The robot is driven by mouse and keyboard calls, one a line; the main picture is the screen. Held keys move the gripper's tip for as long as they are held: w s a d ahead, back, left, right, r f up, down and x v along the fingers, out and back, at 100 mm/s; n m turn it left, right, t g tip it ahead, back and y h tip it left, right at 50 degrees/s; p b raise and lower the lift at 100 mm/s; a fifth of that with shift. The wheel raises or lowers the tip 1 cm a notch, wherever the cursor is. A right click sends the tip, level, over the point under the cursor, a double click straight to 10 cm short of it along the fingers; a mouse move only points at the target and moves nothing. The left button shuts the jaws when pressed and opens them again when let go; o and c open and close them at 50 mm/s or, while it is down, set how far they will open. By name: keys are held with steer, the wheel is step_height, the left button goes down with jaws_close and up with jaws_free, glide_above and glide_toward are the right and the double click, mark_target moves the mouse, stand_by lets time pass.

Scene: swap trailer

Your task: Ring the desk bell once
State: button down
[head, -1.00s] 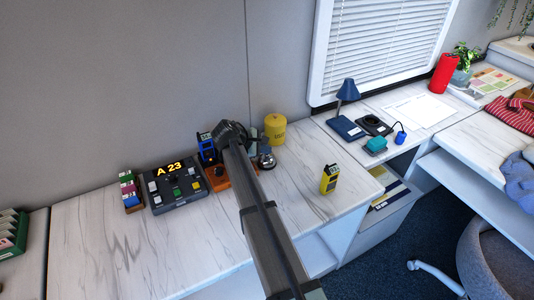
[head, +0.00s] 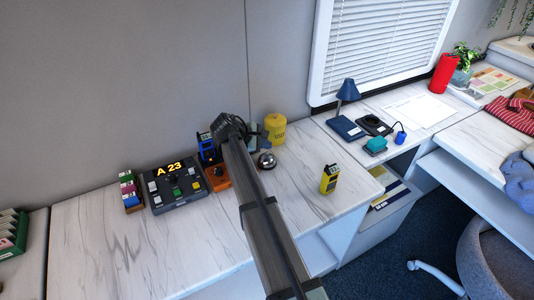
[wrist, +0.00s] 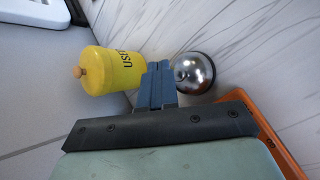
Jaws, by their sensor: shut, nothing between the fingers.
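The desk bell (head: 266,160) is a shiny metal dome on the white marbled desk, right of my forearm in the head view. In the head view my gripper (head: 257,138) is mostly hidden behind my wrist, near the bell and the yellow canister. I cannot tell how high the fingertips are above the bell.
A yellow canister (head: 275,129) stands behind the bell. An orange base (head: 217,179), a dark control box (head: 176,187) with an "A 23" display, and a blue handset (head: 207,148) are to the left. A yellow handset (head: 329,179) stands to the right. Desk between bell and yellow handset is clear.

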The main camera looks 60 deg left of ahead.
step_height(320, 180, up, 4)
steer(key=shift+r, duration=0.25)
stand_by(1.0)
